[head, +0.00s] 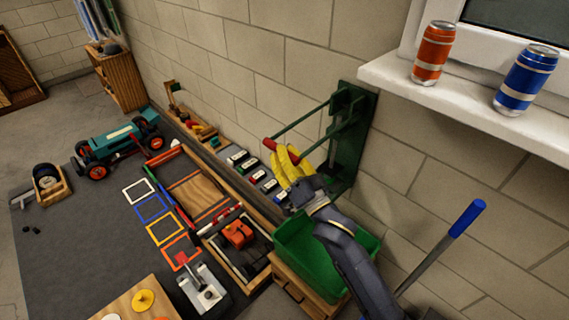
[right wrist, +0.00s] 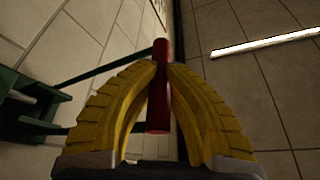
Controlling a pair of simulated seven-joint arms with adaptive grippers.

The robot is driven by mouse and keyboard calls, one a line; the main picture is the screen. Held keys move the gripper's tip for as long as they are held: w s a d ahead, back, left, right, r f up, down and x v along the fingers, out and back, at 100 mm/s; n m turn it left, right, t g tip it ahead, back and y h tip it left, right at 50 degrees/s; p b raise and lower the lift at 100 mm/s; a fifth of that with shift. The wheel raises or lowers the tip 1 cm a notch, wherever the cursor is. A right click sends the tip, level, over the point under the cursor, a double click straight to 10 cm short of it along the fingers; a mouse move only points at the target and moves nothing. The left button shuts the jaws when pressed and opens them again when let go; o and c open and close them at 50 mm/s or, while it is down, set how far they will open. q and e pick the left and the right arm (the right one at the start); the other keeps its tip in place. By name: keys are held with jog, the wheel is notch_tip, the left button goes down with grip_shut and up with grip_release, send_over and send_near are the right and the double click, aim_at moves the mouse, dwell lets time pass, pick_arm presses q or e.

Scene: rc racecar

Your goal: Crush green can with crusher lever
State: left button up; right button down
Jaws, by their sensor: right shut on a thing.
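The green can crusher (head: 350,140) is fixed to the block wall. Its lever is a green frame with a red crossbar handle (head: 270,144), held out from the wall. My right gripper (head: 279,156) has yellow fingers and is shut on the red handle. In the right wrist view the red handle (right wrist: 161,110) stands between the yellow fingertips (right wrist: 162,66), with the lever's green bars behind. I cannot make out a green can; the crusher's inside is partly hidden by its frame and my gripper. My left gripper is not in view.
A green bin (head: 285,262) stands below the crusher on a wooden crate. An orange can (head: 432,52) and a blue can (head: 526,80) stand on the white windowsill (head: 480,100). A blue-handled rod (head: 467,218) is at right. A teal car (head: 110,142) and trays lie left.

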jog(key=shift+d+r, duration=0.1)
jog(key=shift+r, duration=1.1)
jog(key=c, duration=1.3)
grip_release()
jog(key=shift+o, duration=0.2)
jog(key=shift+f, duration=0.1)
jog(key=v, duration=1.2)
jog(key=shift+f, duration=0.15)
